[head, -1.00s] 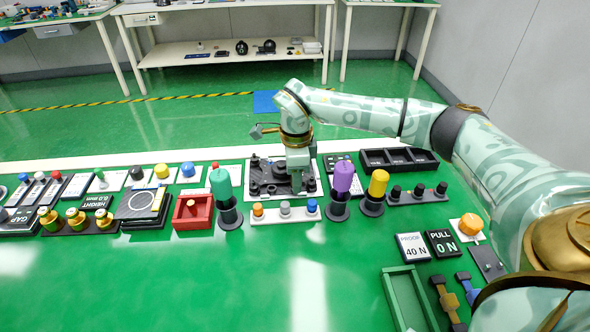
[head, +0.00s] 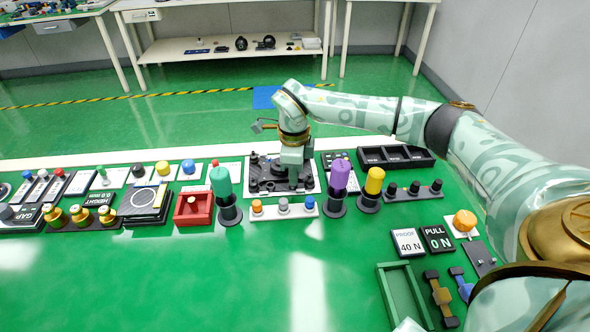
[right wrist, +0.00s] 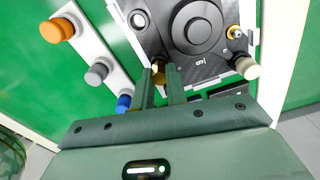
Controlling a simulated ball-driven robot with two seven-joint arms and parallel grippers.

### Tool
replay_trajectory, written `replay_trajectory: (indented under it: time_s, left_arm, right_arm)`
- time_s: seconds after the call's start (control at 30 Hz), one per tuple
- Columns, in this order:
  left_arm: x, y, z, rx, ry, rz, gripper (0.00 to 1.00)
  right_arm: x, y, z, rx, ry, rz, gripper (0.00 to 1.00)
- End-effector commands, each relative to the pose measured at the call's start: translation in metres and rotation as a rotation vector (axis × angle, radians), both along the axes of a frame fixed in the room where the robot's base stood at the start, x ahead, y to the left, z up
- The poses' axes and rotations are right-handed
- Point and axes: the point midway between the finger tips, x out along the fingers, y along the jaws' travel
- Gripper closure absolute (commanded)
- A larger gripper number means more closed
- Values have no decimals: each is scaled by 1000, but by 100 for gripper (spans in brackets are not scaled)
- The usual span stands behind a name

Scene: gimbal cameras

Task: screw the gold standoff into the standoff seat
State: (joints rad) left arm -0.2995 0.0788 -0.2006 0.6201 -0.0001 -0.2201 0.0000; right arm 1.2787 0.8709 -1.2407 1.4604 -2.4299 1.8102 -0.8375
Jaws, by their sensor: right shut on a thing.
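My right gripper (head: 293,183) is over the dark fixture plate (head: 311,180) at the back middle of the green table. In the right wrist view its two fingers (right wrist: 161,80) are closed around a gold piece, the gold standoff (right wrist: 158,70), at the edge of the dark fixture plate (right wrist: 204,67). I cannot tell whether the standoff touches the plate. The standoff seat is not clearly visible; the fingers and the standoff cover that spot. My left gripper is not in view.
A round black part (right wrist: 198,30), a cream knob (right wrist: 247,68) and a small gold fitting (right wrist: 235,32) sit on the plate near the fingers. A strip with orange, grey and blue knobs (head: 284,209) lies in front. A purple-topped post (head: 340,175) stands right.

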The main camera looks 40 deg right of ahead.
Motion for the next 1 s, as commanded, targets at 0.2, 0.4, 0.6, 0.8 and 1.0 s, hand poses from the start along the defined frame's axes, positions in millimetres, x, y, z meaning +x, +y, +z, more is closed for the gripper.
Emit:
replay_trajectory:
  time_s: [0.2, 0.4, 0.6, 0.8, 1.0]
  left_arm:
    - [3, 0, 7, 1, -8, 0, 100]
    - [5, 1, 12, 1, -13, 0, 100]
    - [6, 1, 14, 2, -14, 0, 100]
    - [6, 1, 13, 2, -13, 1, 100]
    - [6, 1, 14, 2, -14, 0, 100]
  right_arm:
    - [0, 0, 2, 1, -1, -87, 100]
    - [-1, 0, 1, 0, 0, -167, 100]
    - [-1, 0, 0, 0, 0, -202, 100]
    - [0, 0, -1, 0, 0, -202, 100]
    - [0, 0, 0, 0, 0, -201, 100]
